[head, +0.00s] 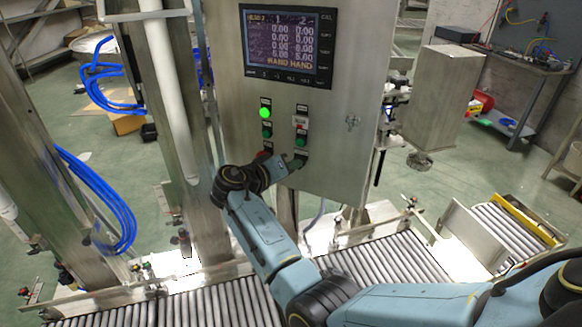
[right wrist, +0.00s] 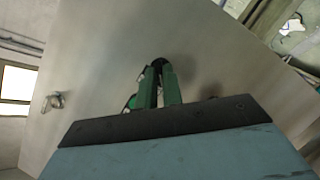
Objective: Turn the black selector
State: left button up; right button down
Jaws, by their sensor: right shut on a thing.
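The grey metal control cabinet (head: 345,75) stands ahead of me with a lit screen (head: 288,45) and two columns of small controls below it. The black selector (right wrist: 159,62) shows in the right wrist view as a small dark knob at the tips of the green fingers. In the head view it is at the bottom of the right column, mostly hidden by my gripper. My right gripper (head: 297,162) is shut on it; its fingers also show in the right wrist view (right wrist: 160,86). My left gripper is out of view.
A lit green button (head: 265,113) tops the left column; a green button (head: 302,141) sits just above my right gripper. A wing latch (head: 352,121) is on the cabinet's right side. A roller conveyor (head: 385,262) runs below, and steel posts stand at left.

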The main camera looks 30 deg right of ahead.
jog(key=c, duration=1.5)
grip_release()
jog(key=shift+c, duration=0.2)
jog(key=b+v, duration=0.1)
jog(key=v, duration=0.6)
jog(key=shift+a+b, duration=0.2)
jog(key=shift+b, duration=0.1)
jog(key=shift+r, duration=0.1)
